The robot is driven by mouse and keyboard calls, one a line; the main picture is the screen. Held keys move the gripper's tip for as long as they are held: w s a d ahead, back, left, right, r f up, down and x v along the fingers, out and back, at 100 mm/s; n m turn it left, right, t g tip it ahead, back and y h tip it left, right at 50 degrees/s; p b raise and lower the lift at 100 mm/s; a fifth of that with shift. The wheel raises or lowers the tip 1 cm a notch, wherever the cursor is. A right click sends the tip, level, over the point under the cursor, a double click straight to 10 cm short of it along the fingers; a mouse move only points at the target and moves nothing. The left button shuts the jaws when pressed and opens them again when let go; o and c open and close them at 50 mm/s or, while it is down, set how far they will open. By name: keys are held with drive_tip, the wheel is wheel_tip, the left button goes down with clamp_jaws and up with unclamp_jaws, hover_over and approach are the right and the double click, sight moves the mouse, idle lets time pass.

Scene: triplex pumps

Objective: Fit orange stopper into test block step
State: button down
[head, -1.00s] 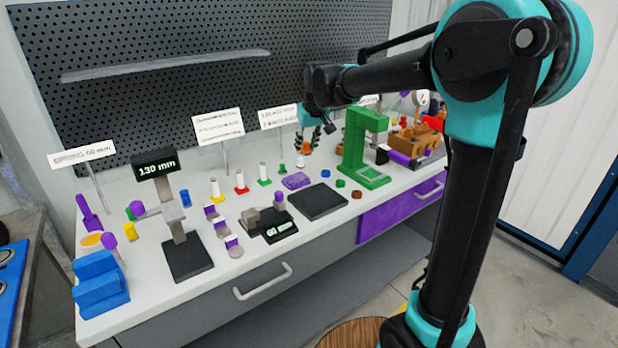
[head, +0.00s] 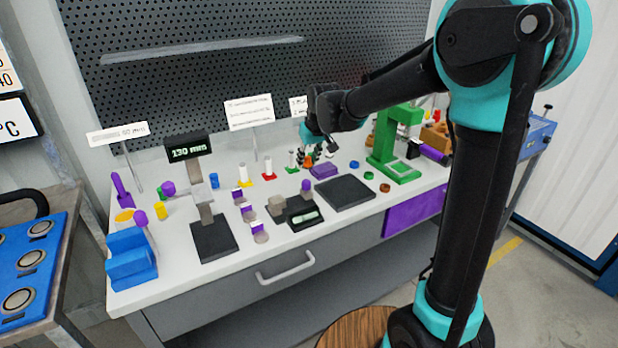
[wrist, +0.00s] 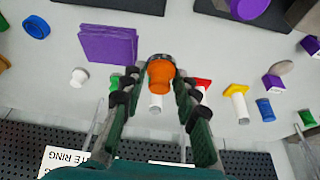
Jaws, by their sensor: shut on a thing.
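An orange stopper (wrist: 160,75) sits between the fingertips of my gripper (wrist: 159,84) in the wrist view. My gripper is shut on it, with a dark round rim at its far end. In the head view my gripper (head: 310,158) is low over the back of the bench, beside the purple pad (head: 323,170); the stopper is small and partly hidden there. A blue stepped block (head: 131,262) stands at the bench's front left corner, far left of my gripper. I cannot tell for certain whether it is the test block.
White posts on coloured bases (head: 267,167) stand in a row left of my gripper. A dark flat plate (head: 345,192) lies in front. A green press frame (head: 392,145) stands to the right. A gauge stand (head: 205,210) reading 130 mm is between my gripper and the blue block.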

drive_tip(key=shift+f, duration=3.5)
drive_tip(key=c, duration=1.4)
unclamp_jaws()
drive_tip(key=shift+f, duration=0.1)
